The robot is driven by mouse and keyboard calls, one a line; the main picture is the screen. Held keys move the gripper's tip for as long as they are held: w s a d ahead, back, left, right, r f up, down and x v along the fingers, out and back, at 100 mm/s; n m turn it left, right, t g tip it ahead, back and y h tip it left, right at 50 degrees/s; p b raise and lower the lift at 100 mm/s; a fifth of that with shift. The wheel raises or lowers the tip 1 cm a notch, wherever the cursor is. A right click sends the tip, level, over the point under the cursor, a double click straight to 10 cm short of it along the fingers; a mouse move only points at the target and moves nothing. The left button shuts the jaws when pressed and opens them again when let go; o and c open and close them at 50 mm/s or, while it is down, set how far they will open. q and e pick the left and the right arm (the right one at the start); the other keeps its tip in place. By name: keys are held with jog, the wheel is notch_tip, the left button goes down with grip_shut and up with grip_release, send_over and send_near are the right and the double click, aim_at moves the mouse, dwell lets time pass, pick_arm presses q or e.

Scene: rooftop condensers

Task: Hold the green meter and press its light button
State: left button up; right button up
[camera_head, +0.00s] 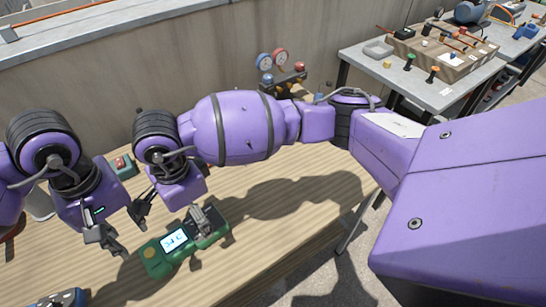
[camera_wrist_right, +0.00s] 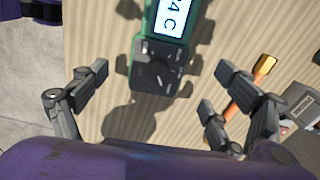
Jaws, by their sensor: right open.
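The green meter (camera_head: 187,243) lies flat on the wooden table, with a lit screen (camera_head: 174,240), a yellow button (camera_head: 150,254) at its left end and a dial towards the right. In the right wrist view the meter (camera_wrist_right: 146,50) shows its dial end between the fingers. My right gripper (camera_head: 172,216) is open above the dial end; in its wrist view its fingers (camera_wrist_right: 160,85) stand wide apart with nothing between them gripped. My left gripper (camera_head: 109,243) is left of the meter, pointing down, its fingers apart and empty.
Behind are a red-topped box (camera_head: 123,166) and a gauge set (camera_head: 282,75). A blue object (camera_head: 62,298) sits at the bottom left. The right wrist view shows an orange-handled tool (camera_wrist_right: 265,66) and a grey box (camera_wrist_right: 300,104). A side bench (camera_head: 415,88) holds a tray. The table right of the meter is clear.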

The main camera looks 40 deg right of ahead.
aim_at(185, 240)
notch_tip(185, 240, down, 7)
jog(key=shift+f, duration=0.1)
dwell(0.3)
jog(key=c, duration=1.7)
pick_arm(q)
grip_shut()
pick_arm(e)
jog(key=shift+o, duration=0.2)
